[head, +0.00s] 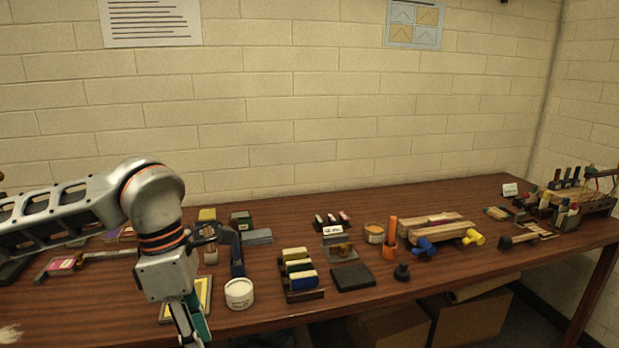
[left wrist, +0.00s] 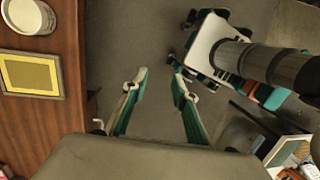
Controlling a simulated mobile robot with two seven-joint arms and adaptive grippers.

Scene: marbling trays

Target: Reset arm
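My left arm comes in from the left in the head view, bent down at the elbow. My left gripper (head: 191,328) hangs at the bottom edge there, its lower part cut off by the frame. In the left wrist view its two green-sided fingers (left wrist: 160,80) stand apart with only grey floor between them, so it is open and empty. It is beside the table's front edge, touching nothing that I can see. My right arm and right gripper are in neither view.
The brown table (head: 450,270) bears a white jar (head: 239,293), a yellow framed panel (head: 200,297), a rack of coloured blocks (head: 299,273), a dark slab (head: 352,277) and clamped wood (head: 435,228). Cardboard boxes (head: 470,321) stand below. Floor (left wrist: 130,40) is clear between the fingers.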

